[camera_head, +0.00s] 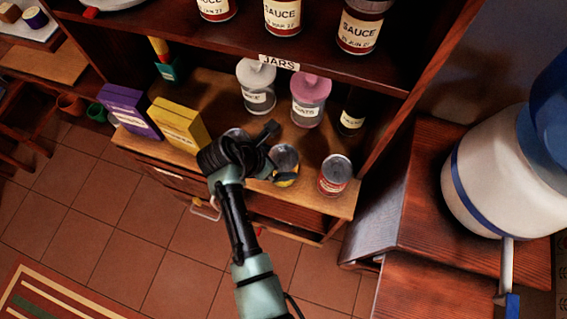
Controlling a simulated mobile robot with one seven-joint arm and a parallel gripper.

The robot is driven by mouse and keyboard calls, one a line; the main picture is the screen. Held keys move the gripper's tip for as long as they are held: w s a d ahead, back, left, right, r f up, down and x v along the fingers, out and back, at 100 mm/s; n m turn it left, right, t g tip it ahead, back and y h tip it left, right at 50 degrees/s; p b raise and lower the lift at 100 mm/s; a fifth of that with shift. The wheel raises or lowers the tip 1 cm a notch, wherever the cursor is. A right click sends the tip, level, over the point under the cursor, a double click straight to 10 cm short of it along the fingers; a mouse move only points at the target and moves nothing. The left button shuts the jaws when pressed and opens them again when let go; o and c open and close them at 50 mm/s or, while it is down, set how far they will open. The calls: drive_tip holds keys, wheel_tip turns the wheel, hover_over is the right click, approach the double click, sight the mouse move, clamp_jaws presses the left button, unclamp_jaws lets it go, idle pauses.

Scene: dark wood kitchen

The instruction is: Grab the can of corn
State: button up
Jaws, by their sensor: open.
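A can with a yellow label (286,180), which looks like the corn, stands on the wooden lower shelf (205,85) of the cabinet. My gripper (266,152) is open, just left of this can, with its fingers pointing toward it. One finger lies near the can's upper left and the other overlaps its lower left side in the picture. I cannot tell whether they touch it. The can's lettering is too small to read, and part of its label is hidden.
A red-labelled can (333,178) stands to the right. Another can (236,134) is partly hidden behind my gripper. Two lidded jars, white (256,88) and pink (309,98), and a dark bottle (351,112) stand behind. Yellow (178,124) and purple (128,110) boxes are left.

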drive_tip(key=shift+x, duration=2.6)
drive_tip(key=shift+d+r, duration=0.1)
drive_tip(key=shift+d, duration=0.05)
clamp_jaws()
